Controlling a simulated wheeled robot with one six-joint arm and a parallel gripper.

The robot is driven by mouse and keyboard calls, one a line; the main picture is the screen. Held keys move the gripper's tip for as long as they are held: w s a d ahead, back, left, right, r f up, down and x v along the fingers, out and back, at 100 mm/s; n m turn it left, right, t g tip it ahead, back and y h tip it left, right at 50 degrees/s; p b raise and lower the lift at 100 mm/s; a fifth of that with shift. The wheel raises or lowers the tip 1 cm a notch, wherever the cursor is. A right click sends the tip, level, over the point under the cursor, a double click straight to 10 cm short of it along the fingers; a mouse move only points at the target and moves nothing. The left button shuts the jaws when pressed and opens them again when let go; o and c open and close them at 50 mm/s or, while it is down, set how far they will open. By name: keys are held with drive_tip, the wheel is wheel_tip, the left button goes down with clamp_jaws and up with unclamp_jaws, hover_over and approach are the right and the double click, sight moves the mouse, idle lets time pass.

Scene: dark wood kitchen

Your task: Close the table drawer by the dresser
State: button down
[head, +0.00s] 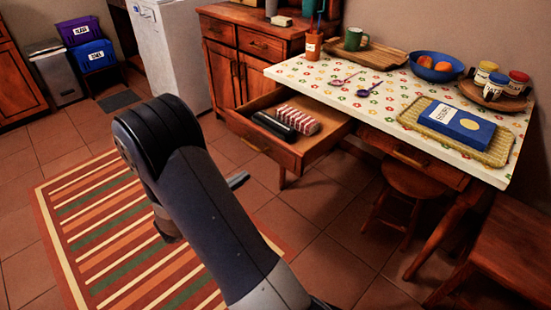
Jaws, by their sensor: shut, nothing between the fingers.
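The table drawer (262,144) by the dresser is pulled out from under the table (345,112). It is wooden, with a handle on its front, and holds a dark case and a red-and-white striped item. The wooden dresser (222,72) stands behind it, at the table's left end. My gripper (238,180) is mostly hidden behind my arm; only a grey tip shows, below and left of the drawer front in the picture. It appears shut and empty. I cannot tell its exact distance from the drawer.
A second table drawer (411,160) is shut, with a stool (412,182) below it. A wooden chair (510,245) stands at the right. A striped rug (110,235) covers the floor at left. The tabletop holds a blue bowl (434,73) and a blue box (458,124).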

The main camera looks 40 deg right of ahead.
sight(283, 150)
drive_tip(key=d, duration=0.4)
drive_tip(key=d+b, duration=0.1)
drive_tip(key=d, duration=0.4)
drive_tip(key=w+d+b, duration=0.1)
drive_tip(key=d, duration=0.3)
drive_tip(key=shift+d, duration=0.3)
